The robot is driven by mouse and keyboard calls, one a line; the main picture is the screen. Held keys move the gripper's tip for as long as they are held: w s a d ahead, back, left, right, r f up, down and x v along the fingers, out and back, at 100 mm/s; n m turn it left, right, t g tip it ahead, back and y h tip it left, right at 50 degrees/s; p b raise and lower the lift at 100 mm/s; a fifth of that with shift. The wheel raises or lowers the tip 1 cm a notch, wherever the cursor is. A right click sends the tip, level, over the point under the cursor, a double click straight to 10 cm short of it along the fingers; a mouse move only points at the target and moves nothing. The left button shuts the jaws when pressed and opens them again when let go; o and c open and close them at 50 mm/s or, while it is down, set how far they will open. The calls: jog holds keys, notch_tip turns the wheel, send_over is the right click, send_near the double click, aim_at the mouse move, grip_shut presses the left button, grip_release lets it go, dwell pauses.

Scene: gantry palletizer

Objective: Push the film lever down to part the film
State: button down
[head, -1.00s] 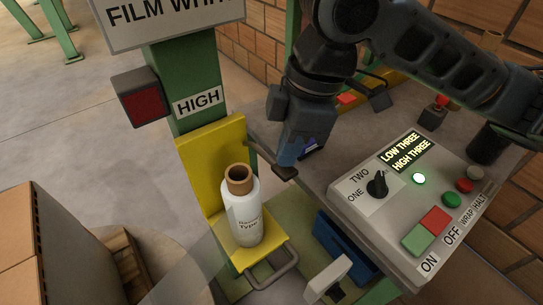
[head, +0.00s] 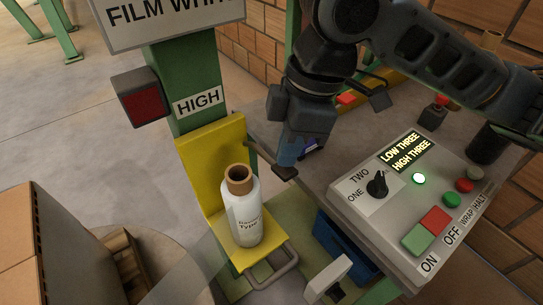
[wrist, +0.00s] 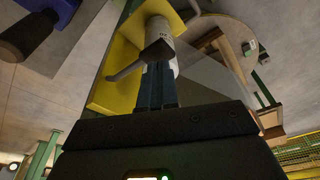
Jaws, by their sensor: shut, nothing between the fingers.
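My gripper (head: 285,173) is shut and points down beside the yellow bracket (head: 197,180), on its right. In the wrist view its shut fingertips (wrist: 157,52) overlap a grey bar (wrist: 127,68), which looks like the film lever. The bar runs against the yellow bracket; whether the fingers touch it I cannot tell. A white bottle (head: 241,212) with a brown cap stands upright on the yellow shelf. Clear film (head: 205,262) hangs to the lower left.
A control panel (head: 400,225) with a knob, buttons and a lit display reading LOW THREE, HIGH THREE stands right of my gripper. A grey loop handle (head: 274,281) sits below the shelf. A green post (head: 193,80) and boxes (head: 30,240) are on the left.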

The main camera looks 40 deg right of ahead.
aim_at(288, 169)
jog(key=b+x, duration=0.1)
jog(key=x, duration=0.1)
jog(key=b+x, duration=0.2)
jog(key=d+b+x, duration=0.1)
jog(key=shift+s+f+b, duration=0.25)
jog(key=shift+f+b, duration=0.15)
jog(key=shift+f, duration=0.1)
jog(key=shift+r, duration=0.1)
jog(key=p+v, duration=0.1)
jog(key=v, duration=0.1)
jog(key=p+v, duration=0.1)
jog(key=p, duration=0.1)
jog(key=a+p+v, duration=0.1)
jog(key=p+v, duration=0.1)
jog(key=shift+w+r, duration=0.25)
jog(key=shift+r, duration=0.15)
jog(key=p+v, duration=0.3)
jog(key=a+p+v, duration=0.1)
jog(key=v, duration=0.1)
jog(key=shift+w+r+p, duration=0.15)
jog(key=shift+w+p, duration=0.1)
jog(key=shift+p, duration=0.05)
jog(key=shift+s, duration=0.1)
dwell(0.4)
